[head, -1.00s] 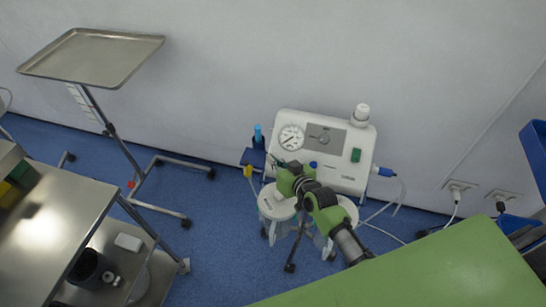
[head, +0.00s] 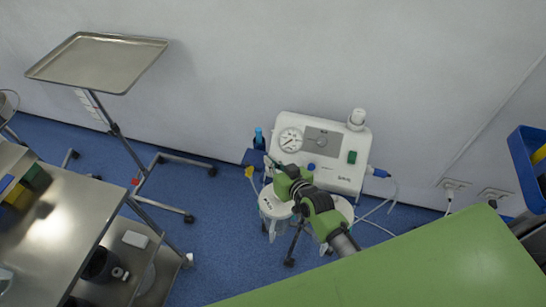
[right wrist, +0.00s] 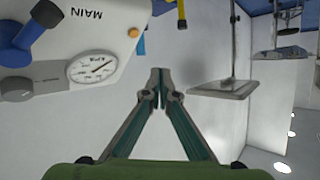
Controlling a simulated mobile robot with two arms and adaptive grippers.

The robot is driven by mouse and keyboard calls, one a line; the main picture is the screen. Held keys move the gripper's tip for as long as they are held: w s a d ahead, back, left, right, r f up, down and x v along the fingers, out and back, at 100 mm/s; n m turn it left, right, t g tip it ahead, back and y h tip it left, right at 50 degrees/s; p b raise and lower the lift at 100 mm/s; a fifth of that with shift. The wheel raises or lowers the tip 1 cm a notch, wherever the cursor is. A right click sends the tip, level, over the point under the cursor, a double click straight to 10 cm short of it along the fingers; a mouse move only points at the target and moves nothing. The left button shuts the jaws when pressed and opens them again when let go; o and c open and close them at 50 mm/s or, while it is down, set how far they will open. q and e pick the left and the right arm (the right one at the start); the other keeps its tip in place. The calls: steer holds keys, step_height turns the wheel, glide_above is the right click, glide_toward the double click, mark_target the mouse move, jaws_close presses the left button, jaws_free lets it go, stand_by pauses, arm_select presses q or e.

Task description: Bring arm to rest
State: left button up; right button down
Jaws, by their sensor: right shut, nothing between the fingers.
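My right arm, green and black, reaches up from the lower right in the head view, in front of the white suction machine (head: 345,178). Its gripper (head: 268,160) is small in that view, beside the machine's lower left. In the right wrist view the gripper (right wrist: 159,72) shows clearly, with its fingertips together and nothing between them. The machine's dial (right wrist: 92,68) is to the left of the fingers there, apart from them. My left gripper is not in view.
A steel tray stand (head: 100,60) is at the upper left. A steel cart (head: 75,215) with bins is at the lower left. A green operating table surface (head: 420,270) fills the lower right. Blue floor (head: 225,235) is open between cart and machine. A blue bin (head: 522,170) is at the right edge.

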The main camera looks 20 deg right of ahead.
steer(key=shift+f, duration=0.1)
stand_by(0.7)
steer(key=s+d+r+n+g+h, duration=0.1)
steer(key=s+r+g, duration=0.15)
steer(key=s, duration=0.75)
steer(key=s+d+r+g+h, duration=0.1)
steer(key=s+g, duration=0.3)
steer(key=s, duration=0.6)
steer(key=s+d+r+n+g, duration=0.1)
steer(key=s+d+g, duration=0.15)
steer(key=s, duration=0.75)
step_height(320, 180, down, 28)
steer(key=s+r+g, duration=0.1)
steer(key=s+g, duration=0.1)
steer(key=s+d+f+g+b, duration=0.1)
steer(key=s+d+f, duration=0.1)
steer(key=s+f, duration=1.4)
steer(key=shift+s+f+h, duration=0.2)
steer(key=shift+s+h, duration=0.1)
steer(key=shift+s, duration=0.25)
